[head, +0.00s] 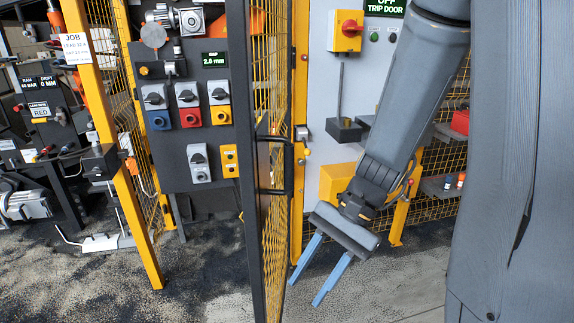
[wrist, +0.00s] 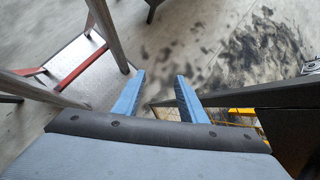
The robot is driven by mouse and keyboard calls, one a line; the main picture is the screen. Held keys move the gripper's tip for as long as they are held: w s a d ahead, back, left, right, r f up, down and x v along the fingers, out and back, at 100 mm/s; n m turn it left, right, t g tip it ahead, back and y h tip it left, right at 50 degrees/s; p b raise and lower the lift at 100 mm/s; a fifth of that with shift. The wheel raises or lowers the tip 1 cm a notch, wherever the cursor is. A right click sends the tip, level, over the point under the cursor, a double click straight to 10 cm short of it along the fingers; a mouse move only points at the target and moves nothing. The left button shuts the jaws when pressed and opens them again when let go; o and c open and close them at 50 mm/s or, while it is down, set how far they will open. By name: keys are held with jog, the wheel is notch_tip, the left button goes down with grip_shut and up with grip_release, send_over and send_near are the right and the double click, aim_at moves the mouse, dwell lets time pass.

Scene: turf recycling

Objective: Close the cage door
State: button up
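The cage door (head: 246,190) has a dark frame with yellow mesh. It stands open in the head view, seen nearly edge-on and reaching toward me. A dark handle (head: 288,168) is on its right-hand face. My gripper (head: 304,293) is just right of the door's lower part, pointing down, with its two blue fingers apart and nothing between them. In the wrist view my gripper (wrist: 160,78) is also open over bare floor. A dark bar with yellow mesh below it (wrist: 262,96) lies close to the right finger there, probably the door. I cannot tell whether they touch.
A yellow post (head: 299,60) stands beside the door, and another yellow post (head: 105,125) stands to the left. A dark panel with switches (head: 185,110) shows through the gap. Floor with dark crumbs (head: 205,275) is clear in front.

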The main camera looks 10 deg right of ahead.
jog(key=w+a+r+m+t+y+p, duration=0.1)
jog(key=w+r+m+t+y, duration=0.2)
jog(key=w+r+m+y, duration=0.25)
jog(key=m+t+y+p, duration=0.1)
jog(key=m+t+y, duration=0.2)
jog(key=m+t, duration=0.55)
send_near(289, 168)
jog(key=w+a, duration=0.2)
jog(key=w, duration=0.1)
jog(key=x, duration=0.2)
jog(key=p+x, duration=0.1)
jog(key=x, duration=0.2)
jog(key=p+x, duration=0.1)
jog(key=x, duration=0.1)
jog(key=shift+s+a+f, duration=0.1)
jog(key=shift+a+f, duration=0.15)
jog(key=shift+f, duration=0.05)
grip_shut()
